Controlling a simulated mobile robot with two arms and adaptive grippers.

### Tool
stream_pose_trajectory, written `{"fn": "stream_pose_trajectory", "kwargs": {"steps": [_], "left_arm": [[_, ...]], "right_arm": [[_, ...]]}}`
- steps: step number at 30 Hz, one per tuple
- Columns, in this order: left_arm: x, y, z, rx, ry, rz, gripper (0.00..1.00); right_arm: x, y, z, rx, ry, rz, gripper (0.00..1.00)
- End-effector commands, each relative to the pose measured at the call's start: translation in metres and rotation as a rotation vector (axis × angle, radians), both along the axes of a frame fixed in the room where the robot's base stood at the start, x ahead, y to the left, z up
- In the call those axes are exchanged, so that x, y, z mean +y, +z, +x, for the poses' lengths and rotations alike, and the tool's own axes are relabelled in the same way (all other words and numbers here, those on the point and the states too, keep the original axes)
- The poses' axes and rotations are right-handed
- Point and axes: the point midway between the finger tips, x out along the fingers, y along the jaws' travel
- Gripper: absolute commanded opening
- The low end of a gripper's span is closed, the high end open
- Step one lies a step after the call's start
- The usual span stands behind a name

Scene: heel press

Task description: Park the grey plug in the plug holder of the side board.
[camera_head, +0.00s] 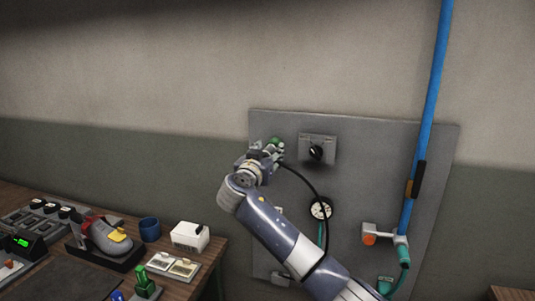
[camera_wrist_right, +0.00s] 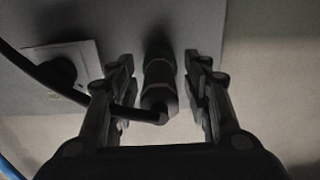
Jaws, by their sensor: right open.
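The side board (camera_head: 349,165) is a grey panel on the wall. My right gripper (camera_head: 268,152) is at its upper left corner, its arm reaching up from below. In the right wrist view the right gripper (camera_wrist_right: 160,62) is open, one finger on each side of the grey plug (camera_wrist_right: 157,98), with gaps visible. The plug's far end meets a dark, greenish round part (camera_wrist_right: 158,66) at the board; whether it is fully seated I cannot tell. A black cable (camera_wrist_right: 110,109) leaves the plug's near end. Green parts (camera_head: 276,143) show beside the gripper in the head view. My left gripper is out of view.
A black knob on a grey plate (camera_head: 317,150) is right of the gripper. Below are a gauge (camera_head: 321,208) and the hanging cable (camera_head: 311,183). A blue pipe (camera_head: 430,105) and orange-ended valve (camera_head: 370,239) are at right. A cluttered bench (camera_head: 205,262) stands left.

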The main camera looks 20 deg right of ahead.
Motion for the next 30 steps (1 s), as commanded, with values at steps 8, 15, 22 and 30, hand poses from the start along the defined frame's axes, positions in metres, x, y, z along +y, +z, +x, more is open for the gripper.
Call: {"fn": "stream_pose_trajectory", "kwargs": {"steps": [8, 15, 22, 30], "left_arm": [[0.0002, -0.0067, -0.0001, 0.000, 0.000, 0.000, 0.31], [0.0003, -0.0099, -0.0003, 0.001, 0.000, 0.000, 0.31], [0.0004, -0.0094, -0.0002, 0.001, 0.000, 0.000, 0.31], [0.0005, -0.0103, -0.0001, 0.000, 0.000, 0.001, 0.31]], "right_arm": [[0.0000, -0.0015, -0.0002, -0.001, 0.000, 0.001, 0.45], [0.0000, -0.0001, -0.0004, -0.001, 0.000, -0.001, 0.45], [-0.0002, 0.0002, -0.0004, 0.000, 0.000, 0.000, 0.45], [-0.0003, -0.0004, -0.0003, 0.000, 0.000, 0.000, 0.45]]}}
